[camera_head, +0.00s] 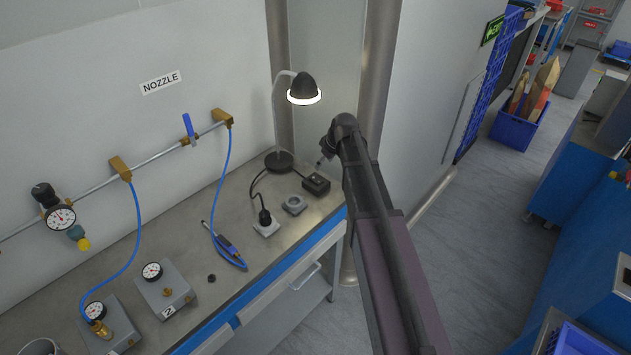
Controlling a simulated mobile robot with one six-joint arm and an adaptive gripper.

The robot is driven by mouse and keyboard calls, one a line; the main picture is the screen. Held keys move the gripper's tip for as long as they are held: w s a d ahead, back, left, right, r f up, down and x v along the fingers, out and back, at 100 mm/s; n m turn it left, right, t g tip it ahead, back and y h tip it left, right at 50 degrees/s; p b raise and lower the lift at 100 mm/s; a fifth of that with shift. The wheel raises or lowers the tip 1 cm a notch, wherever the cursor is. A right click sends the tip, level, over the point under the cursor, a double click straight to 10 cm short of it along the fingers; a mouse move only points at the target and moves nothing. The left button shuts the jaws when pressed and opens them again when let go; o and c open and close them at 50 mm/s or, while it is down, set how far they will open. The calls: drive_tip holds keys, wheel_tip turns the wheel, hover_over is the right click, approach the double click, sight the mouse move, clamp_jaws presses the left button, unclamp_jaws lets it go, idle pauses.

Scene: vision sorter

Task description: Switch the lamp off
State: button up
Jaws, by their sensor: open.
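The lamp (304,87) has a dark shade on a thin bent stem and its ring glows white, so it is lit. Its round dark base (279,161) stands at the bench's back corner. A black cord runs from the base to a black plug (264,216) in a pale socket block (267,229). A small black box (316,185) with a detail on top sits right of the base; I cannot tell if it is the switch. My gripper (321,162) is small and partly hidden by my arm, just above and behind this box in the picture, open, with nothing seen in it.
A grey ring-shaped part (294,205) lies between the socket and the black box. A blue air tool (230,248) on a hose lies farther left. Gauge blocks (165,287) stand at lower left. A steel post (376,75) rises behind my arm.

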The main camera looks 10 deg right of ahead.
sight(315, 179)
drive_tip(key=shift+b+x, duration=4.05)
drive_tip(key=shift+x, duration=0.6)
